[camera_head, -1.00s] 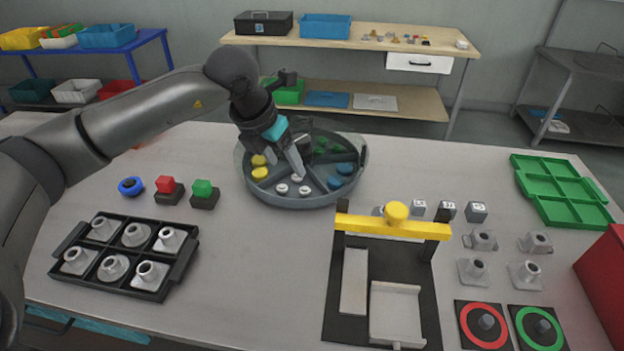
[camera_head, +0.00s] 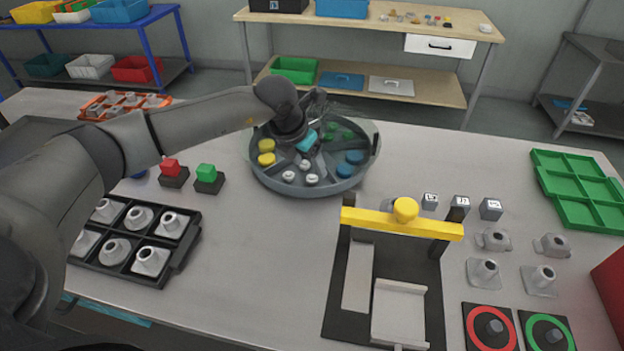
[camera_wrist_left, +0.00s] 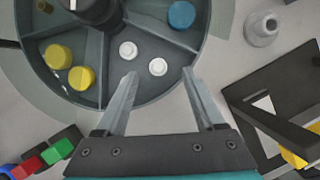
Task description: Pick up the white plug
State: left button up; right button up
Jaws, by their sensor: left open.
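Small round white plugs lie in the front compartment of the round grey divided tank (camera_head: 330,196). In the head view one white plug (camera_head: 312,179) is at the right, another (camera_head: 288,176) at the left, and a third (camera_head: 305,165) behind, close to my gripper. My left gripper (camera_head: 302,150) is over the tank, its fingers partly hidden by its own body. In the left wrist view my gripper (camera_wrist_left: 160,73) is open and empty. One white plug (camera_wrist_left: 158,67) appears between the fingertips and another (camera_wrist_left: 128,50) just beyond the left finger. My right gripper is not in view.
Yellow (camera_head: 266,152), green and blue (camera_head: 350,163) plugs lie in other compartments, split by raised walls. A black frame with a yellow bar (camera_head: 430,228) stands right of the tank. A black tray of grey parts (camera_head: 180,258) is at the left.

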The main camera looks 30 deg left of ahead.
aim_at(312, 176)
pick_arm(q)
jog(key=x, duration=0.5)
jog(key=shift+s+a, duration=0.2)
jog(key=shift+s, duration=0.1)
jog(key=shift+c, duration=0.2)
grip_shut()
